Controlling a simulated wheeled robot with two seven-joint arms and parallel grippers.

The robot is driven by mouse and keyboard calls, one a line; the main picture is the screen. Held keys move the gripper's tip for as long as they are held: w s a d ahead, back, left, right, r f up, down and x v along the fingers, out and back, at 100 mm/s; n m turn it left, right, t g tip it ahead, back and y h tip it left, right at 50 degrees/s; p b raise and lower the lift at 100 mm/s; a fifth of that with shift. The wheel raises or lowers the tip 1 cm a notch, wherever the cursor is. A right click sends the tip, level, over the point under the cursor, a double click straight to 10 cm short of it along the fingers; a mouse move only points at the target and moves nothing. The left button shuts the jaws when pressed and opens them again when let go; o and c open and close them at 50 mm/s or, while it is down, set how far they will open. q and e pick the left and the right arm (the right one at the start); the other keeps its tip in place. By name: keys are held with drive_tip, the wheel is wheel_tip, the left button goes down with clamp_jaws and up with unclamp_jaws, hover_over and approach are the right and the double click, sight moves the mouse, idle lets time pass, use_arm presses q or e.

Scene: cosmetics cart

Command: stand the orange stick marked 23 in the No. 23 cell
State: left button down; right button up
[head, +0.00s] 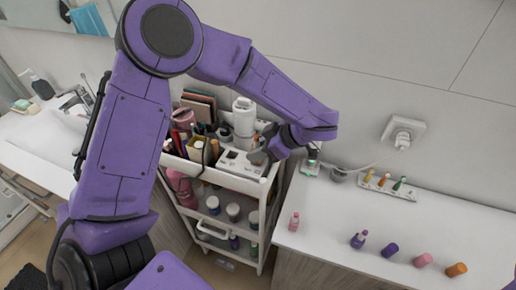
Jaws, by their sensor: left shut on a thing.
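My left gripper (262,154) reaches down over the right end of the cart's top, at a white tray with dark openings (240,162). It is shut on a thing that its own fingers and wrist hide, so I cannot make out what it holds. No number can be read on the sticks or cells. My right gripper is not in view.
The cart (264,191) is crowded with bottles, a white device (243,117) and boxes. The counter's middle is clear.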

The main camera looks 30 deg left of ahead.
use_arm(q)
drive_tip(key=shift+f+b, duration=0.35)
drive_tip(key=shift+f, duration=0.75)
drive_tip(key=c, duration=0.7)
unclamp_jaws()
drive_tip(key=shift+w+d+r, duration=0.1)
drive_tip(key=shift+d+r, duration=0.1)
drive_tip(key=shift+d, duration=0.05)
drive_tip(key=b+v, duration=0.2)
drive_tip(key=v, duration=0.7)
drive_tip(key=shift+d+r, duration=0.25)
drive_tip(key=shift+r, duration=0.1)
